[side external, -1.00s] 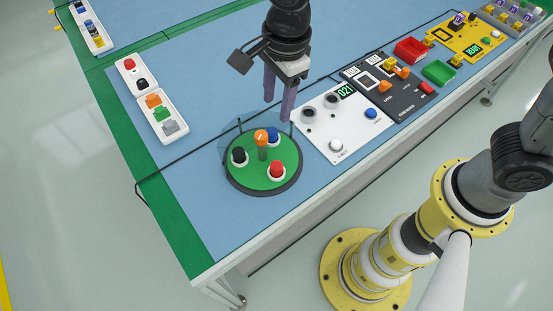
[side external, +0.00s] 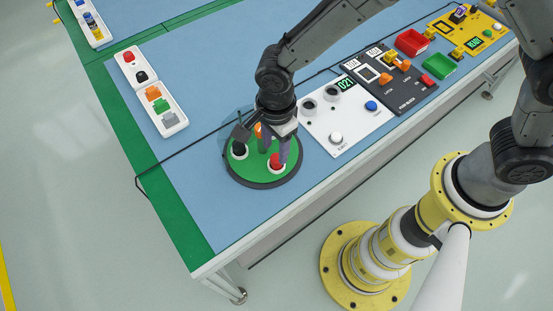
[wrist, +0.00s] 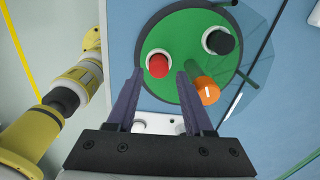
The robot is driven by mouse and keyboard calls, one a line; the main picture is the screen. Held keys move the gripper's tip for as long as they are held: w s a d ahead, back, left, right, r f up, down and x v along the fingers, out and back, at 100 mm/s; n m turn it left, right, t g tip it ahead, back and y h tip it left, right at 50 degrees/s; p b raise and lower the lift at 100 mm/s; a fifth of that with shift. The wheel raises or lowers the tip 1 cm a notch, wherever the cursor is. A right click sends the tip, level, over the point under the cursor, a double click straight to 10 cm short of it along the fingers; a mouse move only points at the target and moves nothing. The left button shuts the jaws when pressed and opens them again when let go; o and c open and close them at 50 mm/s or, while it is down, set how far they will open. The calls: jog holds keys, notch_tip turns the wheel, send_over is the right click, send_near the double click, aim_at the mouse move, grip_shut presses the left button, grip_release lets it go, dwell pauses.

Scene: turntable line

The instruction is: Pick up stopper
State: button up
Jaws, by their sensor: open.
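A red stopper (side external: 275,161) sits in a white ring on the green turntable (side external: 262,178); it also shows in the wrist view (wrist: 158,65). A black stopper (side external: 239,150) sits in another ring, seen in the wrist view too (wrist: 220,42). My gripper (side external: 273,153) is open over the turntable, pointing down. In the wrist view my gripper (wrist: 160,74) has its fingertips on either side of the red stopper in the picture. I cannot tell how far above it they are. The blue stopper seen earlier is hidden behind the gripper.
An orange-topped post (wrist: 207,88) stands on the turntable close to the right finger. A clear guard (wrist: 262,50) rises at the turntable's edge. A white panel (side external: 345,125) with knobs lies right of it. A white tray (side external: 158,108) holds coloured pieces. Blue mat is free to the left.

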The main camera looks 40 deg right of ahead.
aim_at(277, 158)
jog(key=shift+d+f, duration=0.15)
jog(key=shift+f, duration=1.7)
grip_shut()
